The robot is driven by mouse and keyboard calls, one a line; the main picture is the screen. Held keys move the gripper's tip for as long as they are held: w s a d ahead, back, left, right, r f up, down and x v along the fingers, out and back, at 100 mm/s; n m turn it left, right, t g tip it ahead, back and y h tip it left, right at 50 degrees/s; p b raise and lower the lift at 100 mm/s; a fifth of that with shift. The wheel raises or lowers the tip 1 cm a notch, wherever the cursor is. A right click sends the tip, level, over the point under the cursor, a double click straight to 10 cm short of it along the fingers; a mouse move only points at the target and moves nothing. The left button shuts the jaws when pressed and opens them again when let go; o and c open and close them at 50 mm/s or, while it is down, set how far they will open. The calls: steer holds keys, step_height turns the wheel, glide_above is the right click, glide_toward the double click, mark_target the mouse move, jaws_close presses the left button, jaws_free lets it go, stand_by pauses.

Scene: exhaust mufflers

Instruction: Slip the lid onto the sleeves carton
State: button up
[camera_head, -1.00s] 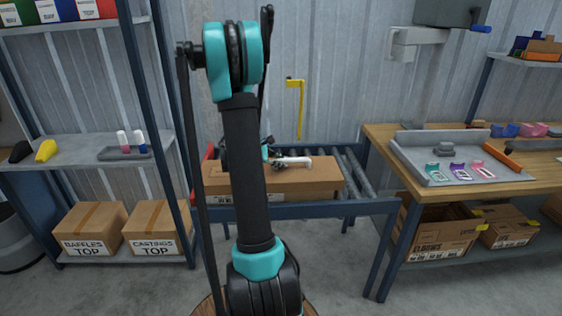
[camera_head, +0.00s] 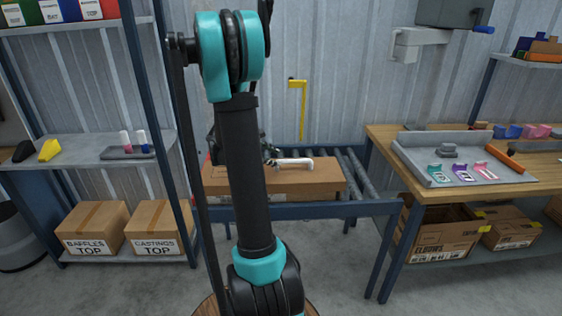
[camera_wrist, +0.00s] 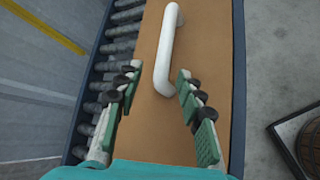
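A brown cardboard carton top with a white bar handle (camera_head: 294,162) is on the roller conveyor; I take this top (camera_head: 310,178) to be the lid. The carton's front face (camera_head: 275,197) shows below it, but I cannot tell how the lid sits on the walls. My gripper (camera_wrist: 158,76) is open above the brown top, with its green-padded fingers apart. The near end of the white handle (camera_wrist: 168,50) lies between or just beyond the fingertips, with no clear contact. In the head view my arm hides the carton's left part and most of the gripper.
The roller conveyor (camera_head: 355,178) has bare rollers right of the carton. A yellow bracket (camera_head: 297,95) is on the wall behind. A shelf (camera_head: 85,150) stands left; a workbench (camera_head: 385,135) with a grey tray (camera_head: 415,175) stands right, cartons beneath.

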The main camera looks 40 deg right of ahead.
steer(key=v, duration=0.6)
steer(key=s+a+f+m+t+y, duration=0.1)
steer(key=s+a+f+m+y, duration=0.2)
steer(key=s+a, duration=0.3)
steer(key=s+a+f+m+t+y, duration=0.2)
steer(key=s+a, duration=0.4)
steer(key=a, duration=0.6)
steer(key=s+a+f+m+t+y, duration=0.1)
steer(key=s+a+f+m+y, duration=0.2)
steer(key=a, duration=0.7)
steer(key=s+f+y, duration=0.2)
steer(key=s+f, duration=0.1)
steer(key=s, duration=0.1)
steer(key=shift+m+t+y, duration=0.3)
steer(key=shift+m+y, duration=0.1)
steer(key=shift+s, duration=0.1)
